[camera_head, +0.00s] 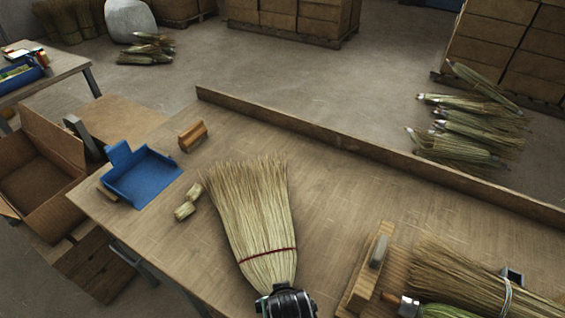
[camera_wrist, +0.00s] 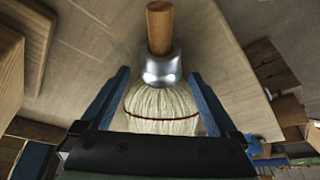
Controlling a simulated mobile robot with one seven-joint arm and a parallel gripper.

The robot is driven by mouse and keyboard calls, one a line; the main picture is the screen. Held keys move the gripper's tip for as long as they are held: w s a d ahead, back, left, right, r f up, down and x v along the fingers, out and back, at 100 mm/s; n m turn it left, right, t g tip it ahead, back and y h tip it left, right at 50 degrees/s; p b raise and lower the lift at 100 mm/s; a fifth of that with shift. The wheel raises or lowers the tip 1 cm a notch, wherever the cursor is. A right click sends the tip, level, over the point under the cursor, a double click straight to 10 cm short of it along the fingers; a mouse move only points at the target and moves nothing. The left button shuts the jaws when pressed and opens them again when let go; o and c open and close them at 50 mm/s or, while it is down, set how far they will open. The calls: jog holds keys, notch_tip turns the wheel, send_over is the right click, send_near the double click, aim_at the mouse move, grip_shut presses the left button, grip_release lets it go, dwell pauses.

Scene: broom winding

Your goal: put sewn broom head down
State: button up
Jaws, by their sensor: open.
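The sewn broom head (camera_head: 255,215) has pale straw bristles fanned toward the back of the workbench (camera_head: 340,205) and a dark red stitch band. It appears to lie on the bench top. My gripper (camera_head: 287,300) is at its narrow end, at the bottom edge of the head view, and covers that end. In the wrist view the broom head (camera_wrist: 165,103) sits between the two blue fingers of my open gripper (camera_wrist: 163,80), with a small gap visible beside it. A silver collar and a wooden handle stub (camera_wrist: 159,28) show beyond the fingers.
A wooden board (camera_head: 368,268) and a large straw bundle (camera_head: 465,275) are right. A raised ledge (camera_head: 360,153) runs along the back.

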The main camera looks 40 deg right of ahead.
jog(key=v, duration=1)
jog(key=shift+r+p, duration=0.2)
jog(key=shift+p, duration=0.2)
jog(key=shift+a, duration=0.1)
jog(key=w+a+r+n+t, duration=0.15)
jog(key=w+r+t, duration=0.35)
jog(key=r, duration=0.5)
jog(key=w+a+r+t+h, duration=0.1)
jog(key=w+a+r+t, duration=0.2)
jog(key=w+r, duration=0.6)
jog(key=w+a+r+n+t, duration=0.15)
jog(key=w+r+t, duration=0.25)
jog(key=r, duration=0.8)
jog(key=s+a+r+n+t+y, duration=0.1)
jog(key=s+a+r+t, duration=0.2)
jog(key=r, duration=0.7)
jog(key=s+a+r+n+t+y, duration=0.1)
jog(key=s+a+r+t, duration=0.3)
jog(key=r, duration=0.6)
jog(key=s+a+r+n+t+y, duration=0.1)
jog(key=s+a+r+t, duration=0.2)
jog(key=r, duration=0.8)
jog(key=shift+s+a+t, duration=0.4)
jog(key=shift+t, duration=0.3)
